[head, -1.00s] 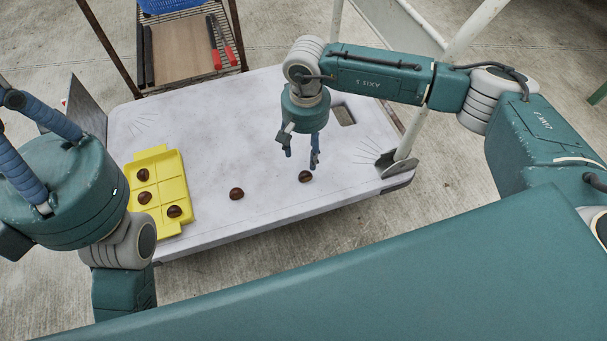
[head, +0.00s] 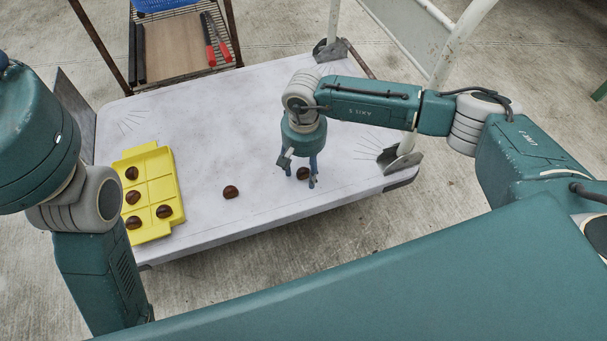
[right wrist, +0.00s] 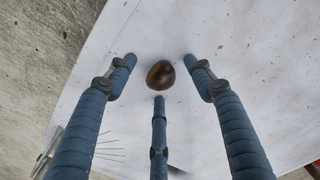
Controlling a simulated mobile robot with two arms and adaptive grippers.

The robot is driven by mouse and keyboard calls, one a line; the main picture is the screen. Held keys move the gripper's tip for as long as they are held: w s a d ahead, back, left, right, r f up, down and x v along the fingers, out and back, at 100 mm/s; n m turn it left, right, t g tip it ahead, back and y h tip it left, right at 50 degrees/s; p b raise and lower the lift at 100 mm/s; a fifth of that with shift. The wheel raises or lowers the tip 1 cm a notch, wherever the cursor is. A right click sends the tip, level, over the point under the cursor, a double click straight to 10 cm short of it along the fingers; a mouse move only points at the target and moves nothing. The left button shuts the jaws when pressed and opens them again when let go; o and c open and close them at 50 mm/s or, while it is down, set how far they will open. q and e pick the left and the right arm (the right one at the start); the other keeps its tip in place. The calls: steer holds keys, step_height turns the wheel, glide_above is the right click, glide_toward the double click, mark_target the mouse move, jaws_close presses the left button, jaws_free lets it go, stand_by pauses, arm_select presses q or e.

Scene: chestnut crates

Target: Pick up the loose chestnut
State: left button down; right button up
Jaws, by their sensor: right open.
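A brown chestnut (head: 303,173) lies loose on the pale tabletop, partly hidden by my right gripper's fingers. My right gripper (head: 300,178) is open, its blue fingers pointing down around this chestnut. In the right wrist view the chestnut (right wrist: 160,75) sits between the spread fingers, with a gap on its left and right; the lower finger's tip is close to it, and I cannot tell whether they touch. Another loose chestnut (head: 231,192) lies to the left. My left gripper's body (head: 35,140) is at the left edge; its fingers are almost wholly out of frame.
A yellow crate (head: 161,188) at the table's left holds several chestnuts, with empty compartments in its right column. A rack behind the table (head: 205,110) carries a board (head: 172,50) and red-handled tools (head: 217,50). A white post (head: 440,75) stands at the right.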

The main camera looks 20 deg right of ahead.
steer(key=shift+r, duration=0.1)
steer(key=shift+c, duration=0.5)
steer(key=c, duration=1)
